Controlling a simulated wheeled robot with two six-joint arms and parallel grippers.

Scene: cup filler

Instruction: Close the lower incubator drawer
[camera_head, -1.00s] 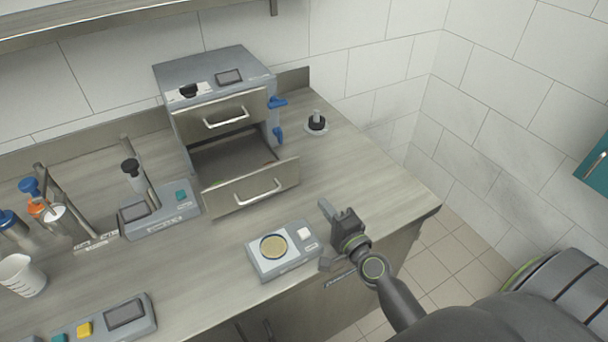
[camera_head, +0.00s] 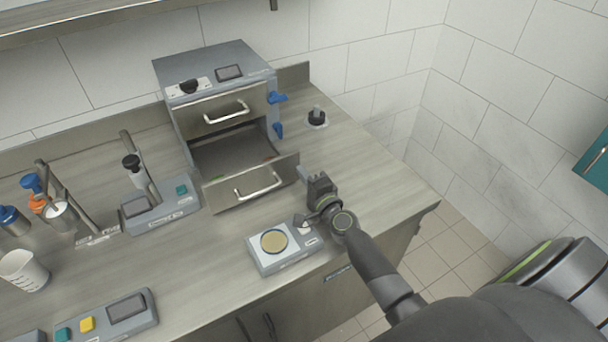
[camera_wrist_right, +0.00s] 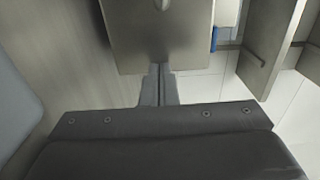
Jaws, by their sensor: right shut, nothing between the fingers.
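The grey incubator (camera_head: 226,108) stands at the back of the bench. Its lower drawer (camera_head: 222,194) is pulled out, with a silver bar handle on its front and its inside visible. The upper drawer (camera_head: 196,122) is flush in the body. My right gripper (camera_head: 304,174) is shut and empty, close to the right end of the lower drawer's front. In the right wrist view its shut fingers (camera_wrist_right: 158,84) point at a flat metal panel (camera_wrist_right: 140,42), which looks like the drawer front; whether they touch cannot be told. My left gripper is not in view.
A small scale (camera_head: 280,262) with a round yellow dish (camera_head: 274,241) sits just in front of the drawer, beside my right gripper. A black-knobbed weight (camera_head: 316,118) stands right of the incubator. A stand device (camera_head: 155,207) is left of the drawer.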

